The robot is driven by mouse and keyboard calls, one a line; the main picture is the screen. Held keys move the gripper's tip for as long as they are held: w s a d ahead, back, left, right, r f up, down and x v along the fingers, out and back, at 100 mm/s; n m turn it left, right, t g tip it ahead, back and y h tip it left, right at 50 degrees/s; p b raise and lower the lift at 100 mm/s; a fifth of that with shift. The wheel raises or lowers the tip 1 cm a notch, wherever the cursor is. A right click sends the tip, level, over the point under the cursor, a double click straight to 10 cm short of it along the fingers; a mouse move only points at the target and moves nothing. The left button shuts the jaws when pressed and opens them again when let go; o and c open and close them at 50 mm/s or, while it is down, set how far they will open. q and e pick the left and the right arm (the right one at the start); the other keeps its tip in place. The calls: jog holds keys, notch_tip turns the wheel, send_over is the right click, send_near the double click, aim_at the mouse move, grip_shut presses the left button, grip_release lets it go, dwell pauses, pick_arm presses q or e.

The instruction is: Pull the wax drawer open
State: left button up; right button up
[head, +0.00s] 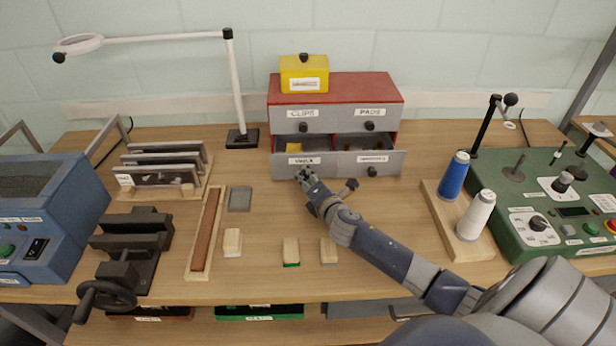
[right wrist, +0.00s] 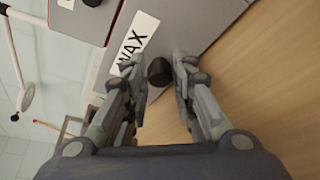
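The grey wax drawer (head: 318,169), labelled WAX, is the lower left drawer of a red-topped cabinet (head: 340,88). It stands pulled out, and its inside shows with a yellow piece (head: 294,147) in it. My right gripper (head: 303,174) is at the front of this drawer. In the right wrist view, the fingers of my right gripper (right wrist: 160,70) close around the dark round knob (right wrist: 158,72) beside the WAX label (right wrist: 136,40). My left gripper is not in view.
The lower right drawer (head: 385,161) also stands out. The CLIPS (head: 300,122) and PADS (head: 352,122) drawers above are shut. A yellow box (head: 304,80) sits on top. Thread spools (head: 476,215) stand right of my arm; small blocks (head: 291,250) lie in front.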

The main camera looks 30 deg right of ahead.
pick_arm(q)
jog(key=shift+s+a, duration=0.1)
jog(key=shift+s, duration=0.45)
pick_arm(e)
jog(key=v, duration=1.1)
jog(key=shift+s, duration=0.4)
